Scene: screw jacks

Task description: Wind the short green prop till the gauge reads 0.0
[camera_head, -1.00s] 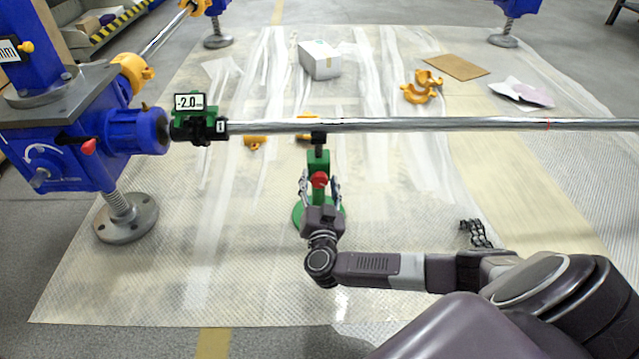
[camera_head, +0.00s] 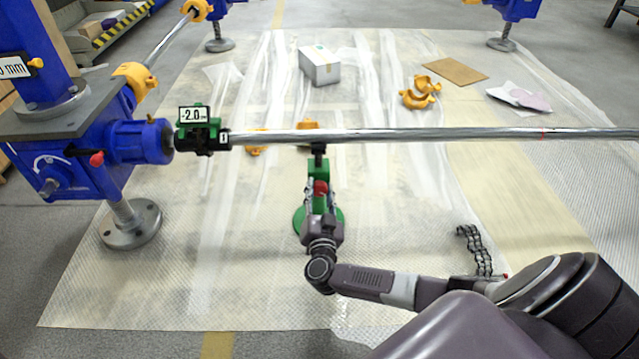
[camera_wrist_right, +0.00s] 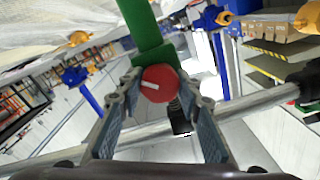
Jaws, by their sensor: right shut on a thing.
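The short green prop (camera_head: 318,172) stands upright on its round green base (camera_head: 298,220) under the long steel bar (camera_head: 400,136). Its black head (camera_head: 319,149) is just under the bar; I cannot tell whether they touch. The gauge (camera_head: 193,114) is a green-framed display clamped near the bar's left end, and it reads -2.0. My right gripper (camera_head: 320,193) is at the prop's red knob (camera_head: 321,186), shut on it. In the right wrist view the knob (camera_wrist_right: 160,84), with a white line, sits between both fingers.
A blue stand (camera_head: 75,170) holds the bar's left end. On the sheeted floor (camera_head: 150,290) lie a white box (camera_head: 319,66), yellow clamps (camera_head: 420,92) and cardboard (camera_head: 456,71). A black jointed thing (camera_head: 475,247) is right of my forearm. Floor left of the prop is open.

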